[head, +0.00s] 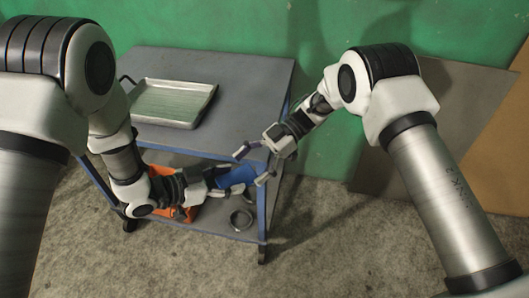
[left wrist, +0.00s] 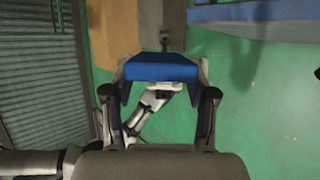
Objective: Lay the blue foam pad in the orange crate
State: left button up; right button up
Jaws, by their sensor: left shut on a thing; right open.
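The blue foam pad (head: 236,177) is held at the front right of the cart, above the level of the lower shelf. My left gripper (head: 217,181) is shut on it. In the left wrist view the pad (left wrist: 161,68) spans between the two fingertips. My right gripper (head: 254,166) is open beside the pad, its fingers spread on either side of the pad's right end; I cannot tell whether they touch it. The orange crate (head: 187,213) is on the lower shelf, mostly hidden behind my left forearm and gripper, so its inside is not visible.
The grey cart (head: 250,85) has a metal tray (head: 170,104) on its top at the left. A round grey ring-shaped object (head: 241,220) sits on the lower shelf, right of the crate. Boards (head: 440,130) lean on the green wall at right. The floor right of the cart is clear.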

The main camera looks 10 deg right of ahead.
jog(key=shift+s+a+f, duration=0.1)
jog(key=shift+a+f, duration=0.05)
jog(key=shift+a, duration=0.05)
pick_arm(q)
jog(key=shift+o, duration=0.2)
pick_arm(e)
jog(key=c, duration=1.2)
pick_arm(q)
jog(key=o, duration=1)
jog(key=shift+d, duration=0.1)
jog(key=shift+o, duration=0.2)
